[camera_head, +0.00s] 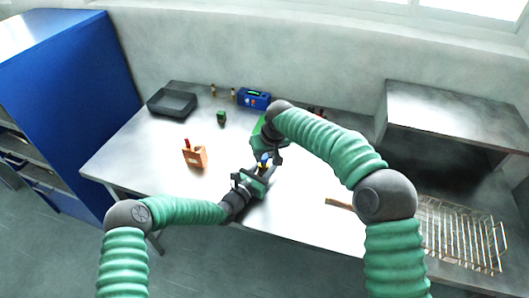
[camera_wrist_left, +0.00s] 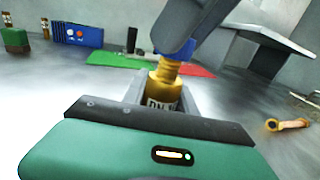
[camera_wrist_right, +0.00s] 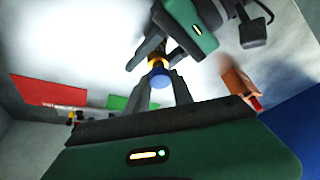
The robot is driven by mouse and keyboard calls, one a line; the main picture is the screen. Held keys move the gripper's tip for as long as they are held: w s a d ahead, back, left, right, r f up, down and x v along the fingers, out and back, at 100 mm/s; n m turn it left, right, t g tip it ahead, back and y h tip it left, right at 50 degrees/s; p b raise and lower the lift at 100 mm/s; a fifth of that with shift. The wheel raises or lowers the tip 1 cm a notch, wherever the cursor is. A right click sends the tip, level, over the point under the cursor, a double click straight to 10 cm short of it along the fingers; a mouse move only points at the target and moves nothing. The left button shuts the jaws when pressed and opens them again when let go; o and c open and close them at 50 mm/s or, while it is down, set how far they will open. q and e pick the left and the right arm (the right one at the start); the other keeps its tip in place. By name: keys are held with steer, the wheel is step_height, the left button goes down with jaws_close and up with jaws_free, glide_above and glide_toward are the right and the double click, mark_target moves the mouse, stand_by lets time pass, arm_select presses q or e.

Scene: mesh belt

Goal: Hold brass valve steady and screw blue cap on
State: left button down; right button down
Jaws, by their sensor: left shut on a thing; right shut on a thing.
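The brass valve (camera_wrist_left: 163,88), a gold cylinder with a dark-lettered label, stands upright between the fingers of my left gripper (camera_wrist_left: 160,92), which is shut on it. The blue cap (camera_wrist_right: 158,78) sits between the fingers of my right gripper (camera_wrist_right: 157,88), which is shut on it. The brass valve shows right behind the cap in the right wrist view (camera_wrist_right: 157,60); the two look in line and appear to meet, but the thread is hidden. In the head view the blue cap (camera_head: 264,158) shows small between both grippers above the table.
On the metal table (camera_head: 150,150) are an orange-brown block holder (camera_head: 195,156), a black tray (camera_head: 172,102), a blue box (camera_head: 254,98) and a small green block (camera_head: 222,118). A wire rack (camera_head: 460,235) lies at the right. The table's left part is mostly clear.

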steer(key=shift+f, duration=0.55)
stand_by(0.4)
steer(key=shift+s+a+m, duration=0.1)
steer(key=shift+a+m, duration=0.1)
steer(key=shift+m, duration=0.3)
steer(key=m+h, duration=0.2)
steer(key=m, duration=0.2)
steer(key=shift+a, duration=0.2)
steer(key=m, duration=0.1)
steer(key=m+h, duration=0.1)
steer(key=m, duration=0.2)
steer(key=shift+a+m+h, duration=0.25)
steer(key=shift+m+h, duration=0.15)
steer(key=shift+d, duration=0.1)
steer(key=c, duration=1.1)
jaws_free()
steer(key=shift+r, duration=0.15)
